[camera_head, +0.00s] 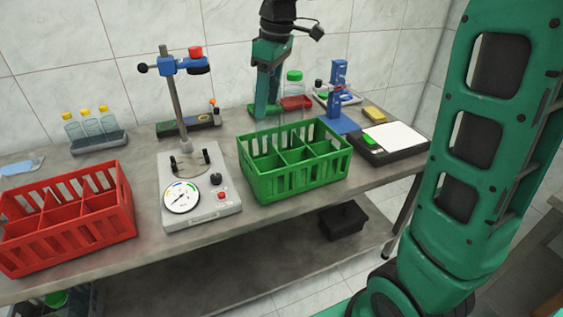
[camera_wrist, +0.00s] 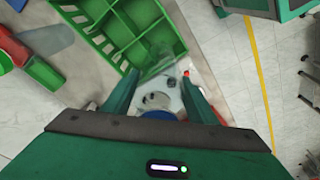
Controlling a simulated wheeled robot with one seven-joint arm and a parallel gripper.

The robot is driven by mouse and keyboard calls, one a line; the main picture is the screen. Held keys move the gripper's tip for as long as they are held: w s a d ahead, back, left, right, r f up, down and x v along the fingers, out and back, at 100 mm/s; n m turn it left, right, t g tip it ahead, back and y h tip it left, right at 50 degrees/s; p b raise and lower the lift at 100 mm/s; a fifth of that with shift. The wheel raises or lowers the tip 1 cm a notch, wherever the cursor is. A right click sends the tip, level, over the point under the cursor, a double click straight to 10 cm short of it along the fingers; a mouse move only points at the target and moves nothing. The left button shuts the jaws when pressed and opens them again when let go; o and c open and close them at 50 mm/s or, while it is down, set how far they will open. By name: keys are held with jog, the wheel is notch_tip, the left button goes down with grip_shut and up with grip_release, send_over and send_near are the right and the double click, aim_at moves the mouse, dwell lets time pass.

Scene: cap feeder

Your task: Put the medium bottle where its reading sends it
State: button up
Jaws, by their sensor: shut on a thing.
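My gripper (camera_wrist: 161,78) shows in the wrist view, its two green fingers shut on a clear object, which I take for the medium bottle (camera_wrist: 158,68). Its outline is faint against the background, and its size is hard to judge.
A post with a blue clamp (camera_head: 170,66) rises from the tester. Several yellow-capped bottles (camera_head: 90,123) stand at the back left. A white-topped scale (camera_head: 397,138) is at the right.

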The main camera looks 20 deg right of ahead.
aim_at(275, 119)
notch_tip(275, 119, down, 17)
jog(key=shift+f, duration=0.2)
dwell(0.4)
jog(key=shift+d, duration=0.1)
jog(key=o, duration=1.4)
jog(key=shift+f, duration=0.1)
jog(key=shift+c, duration=0.2)
jog(key=r, duration=0.4)
jog(key=s+d+r, duration=0.1)
jog(key=r, duration=0.7)
jog(key=shift+s+d+r, duration=0.1)
jog(key=shift+s+d, duration=0.05)
jog(key=s+d+f+m, duration=0.2)
jog(key=s+d+m, duration=0.3)
jog(key=s, duration=0.5)
jog(key=s+d+f+m+g, duration=0.1)
jog(key=s+d+m, duration=0.4)
jog(key=s, duration=0.5)
jog(key=s+d+f+m+h, duration=0.1)
jog(key=s+d+f+m, duration=0.2)
jog(key=s, duration=0.7)
jog(key=d+m, duration=0.2)
jog(key=d, duration=0.1)
jog(key=shift+s+d+f+m, duration=0.15)
jog(key=shift+f+m, duration=0.1)
jog(key=shift+m, duration=0.15)
